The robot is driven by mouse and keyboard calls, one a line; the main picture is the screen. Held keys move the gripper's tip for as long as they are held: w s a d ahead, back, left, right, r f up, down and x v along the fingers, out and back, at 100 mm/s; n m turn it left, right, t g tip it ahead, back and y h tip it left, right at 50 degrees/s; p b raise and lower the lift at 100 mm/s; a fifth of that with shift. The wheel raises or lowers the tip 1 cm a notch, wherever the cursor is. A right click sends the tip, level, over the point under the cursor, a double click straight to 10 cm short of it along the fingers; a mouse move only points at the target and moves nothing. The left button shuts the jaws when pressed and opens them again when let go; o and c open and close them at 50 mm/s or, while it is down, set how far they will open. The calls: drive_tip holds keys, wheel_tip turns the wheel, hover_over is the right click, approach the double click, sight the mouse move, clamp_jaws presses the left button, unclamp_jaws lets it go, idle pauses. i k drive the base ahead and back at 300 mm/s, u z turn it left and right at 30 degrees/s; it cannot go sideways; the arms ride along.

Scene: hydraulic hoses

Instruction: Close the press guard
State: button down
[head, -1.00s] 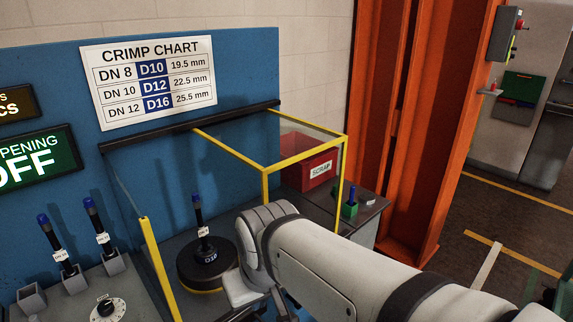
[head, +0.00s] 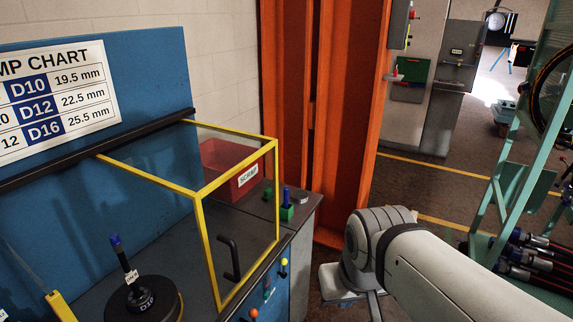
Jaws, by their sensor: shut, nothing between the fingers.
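The press guard (head: 201,215) is a clear box with yellow edges, at the left centre of the head view. Its panel with a black handle (head: 229,258) stands at the right side of the press. A separate yellow-edged post (head: 60,305) stands at the left, with a gap between it and the panel. The round black die marked D16 (head: 150,303), with a tagged, blue-topped tool upright in it, is in that gap. My gripper (head: 372,306) is right of the guard, apart from the handle, over the floor side. It is empty and shut; its tips are mostly cut off below.
A red scrap bin (head: 225,168) and a green block with a blue-topped peg (head: 287,208) sit behind the guard. Coloured knobs (head: 283,267) line the bench front. An orange column (head: 325,110) stands behind. A green rack with hoses (head: 510,255) is at the right.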

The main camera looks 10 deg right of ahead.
sight(273, 142)
drive_tip(key=z, duration=1.55)
drive_tip(key=i, duration=2.1)
drive_tip(key=u, duration=0.95)
drive_tip(key=k, duration=0.1)
drive_tip(key=u, duration=1.85)
drive_tip(key=i, duration=1)
drive_tip(key=u, duration=0.05)
